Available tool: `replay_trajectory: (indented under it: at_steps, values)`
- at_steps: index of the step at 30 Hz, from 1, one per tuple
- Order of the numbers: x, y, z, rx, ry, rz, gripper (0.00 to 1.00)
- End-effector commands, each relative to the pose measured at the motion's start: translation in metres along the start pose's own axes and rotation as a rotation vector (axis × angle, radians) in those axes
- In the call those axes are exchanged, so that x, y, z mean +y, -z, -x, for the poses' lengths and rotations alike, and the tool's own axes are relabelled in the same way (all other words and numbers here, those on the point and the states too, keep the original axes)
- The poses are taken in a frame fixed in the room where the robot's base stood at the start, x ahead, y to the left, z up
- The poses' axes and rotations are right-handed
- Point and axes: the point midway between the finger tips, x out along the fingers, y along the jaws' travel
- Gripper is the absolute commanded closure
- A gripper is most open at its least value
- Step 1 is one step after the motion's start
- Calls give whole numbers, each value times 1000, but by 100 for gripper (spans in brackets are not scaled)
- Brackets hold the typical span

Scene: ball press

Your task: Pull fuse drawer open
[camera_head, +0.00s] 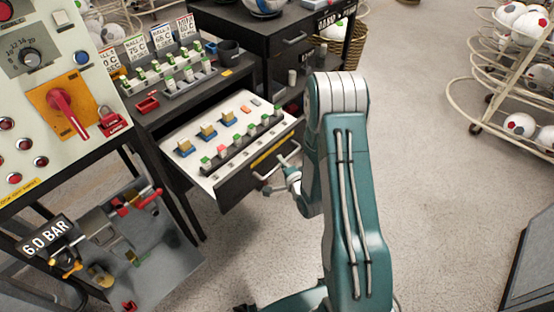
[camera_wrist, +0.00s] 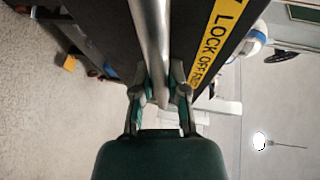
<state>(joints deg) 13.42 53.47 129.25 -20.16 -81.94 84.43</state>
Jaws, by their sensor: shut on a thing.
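The fuse drawer (camera_head: 212,178) stands pulled out from the dark cabinet in the head view. Its white inner panel carries a row of fuses with green and red tops and several tan blocks on blue bases. Its dark front has a yellow label strip and a metal bar handle (camera_head: 283,158). My gripper (camera_head: 290,180) is at the handle, partly hidden by my arm. In the wrist view my gripper (camera_wrist: 160,95) is shut with its fingers on both sides of the handle bar (camera_wrist: 151,45). The drawer front with the yellow "LOCK OFF" label (camera_wrist: 215,40) is right beside it.
A control panel (camera_head: 60,90) with a red lever stands at the left, above a "6.0 BAR" valve unit (camera_head: 130,245). A fuse rack (camera_head: 180,75) sits on the cabinet top. A ball rack (camera_head: 475,60) stands at the right. The floor (camera_head: 430,210) right of my arm is clear.

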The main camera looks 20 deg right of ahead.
Motion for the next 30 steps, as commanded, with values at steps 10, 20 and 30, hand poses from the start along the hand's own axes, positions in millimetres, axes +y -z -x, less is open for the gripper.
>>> replay_trajectory:
  at_steps: [10, 20, 30]
  values:
    - [6, 0, 6, -3, -15, -2, 100]
    - [5, 0, 6, -3, -12, -2, 46]
    - [2, 1, 9, -3, -5, -1, 46]
